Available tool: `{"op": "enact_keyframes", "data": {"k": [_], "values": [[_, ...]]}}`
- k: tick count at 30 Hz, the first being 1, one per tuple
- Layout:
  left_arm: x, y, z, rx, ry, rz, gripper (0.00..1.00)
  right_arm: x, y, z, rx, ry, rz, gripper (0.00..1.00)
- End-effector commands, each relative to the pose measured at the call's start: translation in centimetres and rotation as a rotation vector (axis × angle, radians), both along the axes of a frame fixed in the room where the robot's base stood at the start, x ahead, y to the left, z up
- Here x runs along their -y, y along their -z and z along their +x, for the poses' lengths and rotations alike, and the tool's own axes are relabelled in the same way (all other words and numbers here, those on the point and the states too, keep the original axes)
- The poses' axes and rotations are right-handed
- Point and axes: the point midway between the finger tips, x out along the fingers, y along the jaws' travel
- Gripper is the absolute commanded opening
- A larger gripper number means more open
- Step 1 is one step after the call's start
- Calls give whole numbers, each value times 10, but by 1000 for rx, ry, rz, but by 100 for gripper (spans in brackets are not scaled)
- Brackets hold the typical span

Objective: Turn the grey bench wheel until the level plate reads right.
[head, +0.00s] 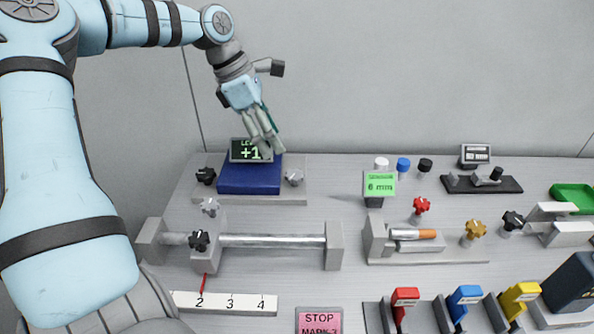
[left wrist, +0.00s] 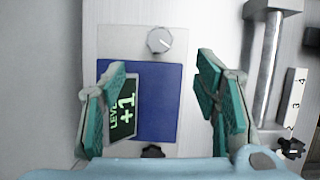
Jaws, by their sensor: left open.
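The level plate (head: 251,150) is a dark display standing behind a blue block (head: 247,178); it reads +1. It also shows in the left wrist view (left wrist: 124,108), partly behind a finger. The grey wheel (head: 293,177) is a small knob on the grey base right of the blue block; the left wrist view shows it (left wrist: 159,40) with a pale mark on it. My left gripper (head: 270,148) is open and empty, pointing down above the blue block, apart from the grey wheel. In the left wrist view its teal fingers (left wrist: 160,102) spread either side of the block. My right gripper is out of view.
A black knob (head: 206,176) sits left of the block. In front are a slide rail (head: 272,241) with a black knob and another grey knob, and a numbered scale (head: 240,303). A green 6 mm sign (head: 379,185) and several coloured knobs stand to the right.

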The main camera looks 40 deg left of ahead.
Motion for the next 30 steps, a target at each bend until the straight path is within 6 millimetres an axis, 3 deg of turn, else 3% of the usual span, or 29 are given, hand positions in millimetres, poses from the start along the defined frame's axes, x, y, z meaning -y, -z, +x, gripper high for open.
{"op": "enact_keyframes", "data": {"k": [3, 9, 14, 22, 30], "values": [[11, 39, 9, -7, 2, 2, 56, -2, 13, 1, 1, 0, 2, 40], [24, 79, 23, -3, 4, 2, 56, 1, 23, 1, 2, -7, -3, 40], [28, 91, 27, -2, 3, 1, 56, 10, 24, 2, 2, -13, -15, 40], [28, 91, 28, 0, 2, 1, 56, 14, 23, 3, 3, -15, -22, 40], [28, 91, 27, -1, 3, 1, 13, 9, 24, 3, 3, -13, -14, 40]]}}
